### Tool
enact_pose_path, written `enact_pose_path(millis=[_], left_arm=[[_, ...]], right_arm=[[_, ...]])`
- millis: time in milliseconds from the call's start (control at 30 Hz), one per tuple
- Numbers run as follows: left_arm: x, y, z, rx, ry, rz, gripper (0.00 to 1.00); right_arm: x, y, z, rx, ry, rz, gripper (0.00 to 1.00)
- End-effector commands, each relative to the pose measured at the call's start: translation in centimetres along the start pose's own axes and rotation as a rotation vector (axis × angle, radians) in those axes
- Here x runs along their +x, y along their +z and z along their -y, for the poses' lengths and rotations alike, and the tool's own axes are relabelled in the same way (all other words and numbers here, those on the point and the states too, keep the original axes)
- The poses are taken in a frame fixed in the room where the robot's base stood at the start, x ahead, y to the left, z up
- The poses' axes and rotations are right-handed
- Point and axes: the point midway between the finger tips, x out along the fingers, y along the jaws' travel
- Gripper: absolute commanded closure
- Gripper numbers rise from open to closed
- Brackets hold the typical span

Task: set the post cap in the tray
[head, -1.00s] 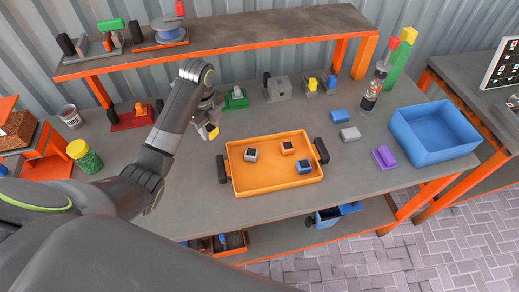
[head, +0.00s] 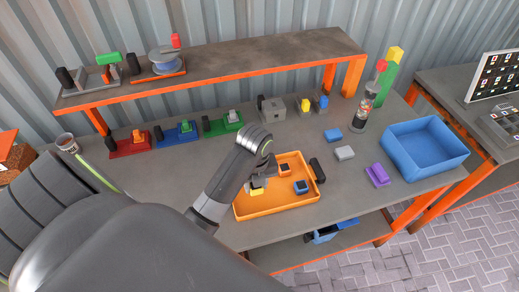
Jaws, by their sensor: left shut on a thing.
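The yellow post cap (head: 257,191) is at the fingertips of my left gripper (head: 261,183). The gripper is shut on it, pointing down over the left part of the orange tray (head: 279,209). I cannot tell whether the cap touches the tray floor. A small orange piece (head: 284,168) with a dark top and a blue piece (head: 301,187) lie in the tray. My left arm and gripper hide the tray's left side.
A blue bin (head: 426,150) stands at the right edge. A bottle (head: 362,115) and several coloured fixtures line the back.

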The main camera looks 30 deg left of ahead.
Motion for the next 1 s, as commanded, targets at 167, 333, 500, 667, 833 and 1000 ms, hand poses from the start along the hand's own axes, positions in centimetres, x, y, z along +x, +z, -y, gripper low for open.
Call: enact_pose_path(millis=[167,333,500,667,833,1000], left_arm=[[3.0,0.0,0.0,-0.001,0.0,0.0,0.9],[3.6,0.0,0.0,-0.001,0.0,0.001,0.9],[4.9,0.0,0.0,-0.001,0.0,0.0,0.9],[6.9,0.0,0.0,-0.001,0.002,-0.001,0.9],[7.0,0.1,0.0,-0.001,0.0,0.001,0.9],[7.2,0.0,0.0,-0.001,0.0,0.0,0.9]], right_arm=[[3.0,0.3,0.4,0.001,-0.001,-0.002,0.43],[3.5,0.4,0.5,0.001,-0.002,0.0,0.43],[4.9,0.9,0.6,0.002,-0.002,0.003,0.43],[4.9,1.0,0.6,0.002,-0.002,0.006,0.43],[4.8,1.0,0.6,0.002,-0.001,0.006,0.43],[4.8,1.0,0.5,0.002,-0.001,0.006,0.43]])
